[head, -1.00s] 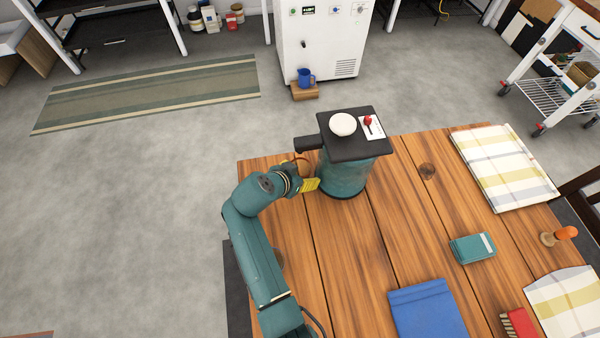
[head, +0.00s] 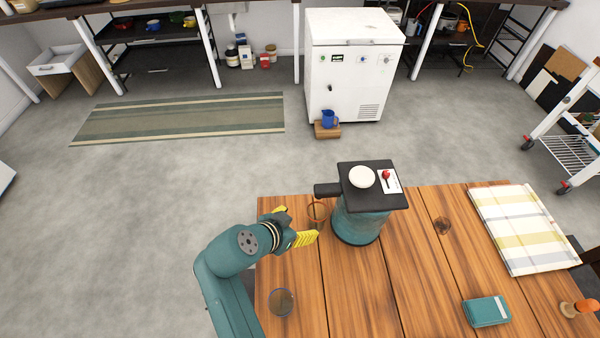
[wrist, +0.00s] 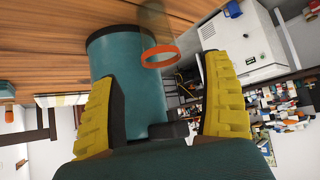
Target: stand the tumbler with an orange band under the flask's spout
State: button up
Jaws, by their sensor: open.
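The clear tumbler with an orange band (head: 317,211) stands upright on the table, below the flask's dark spout (head: 327,190). Its orange band (wrist: 160,57) shows in the wrist view between my finger pads. The flask (head: 361,224) is a teal cylinder with a black top. My gripper (head: 294,225) is open, left of the tumbler and pointing towards it, its yellow fingers apart. Both fingers (wrist: 165,85) show in the wrist view with a gap around the tumbler. Whether the tumbler is exactly centred under the spout is hard to tell.
A second glass (head: 281,302) stands near the table's left edge, beside my arm. A white disc (head: 362,177) and a card with a red item (head: 388,180) lie on the flask's top. A checked cloth (head: 518,228) and teal box (head: 486,311) lie to the right.

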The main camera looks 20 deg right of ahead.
notch_tip(320, 180, up, 22)
jog(key=w+a+n+t+y, duration=0.15)
jog(key=n+t+y, duration=0.3)
jog(key=t, duration=0.45)
jog(key=s+r+n+t, duration=0.2)
jog(key=s+r, duration=0.1)
jog(key=r, duration=0.3)
jog(key=s+r+n+t+y, duration=0.1)
jog(key=s+r+n+t, duration=0.1)
jog(key=r, duration=0.4)
jog(key=s+a+r+n+t+y, duration=0.1)
jog(key=s+r+n+t, duration=0.1)
jog(key=s+r+t, duration=0.2)
notch_tip(320, 180, up, 3)
jog(key=shift+s+r+n, duration=0.1)
jog(key=shift+s+n, duration=0.25)
jog(key=shift+s, duration=0.55)
jog(key=shift+y, duration=0.25)
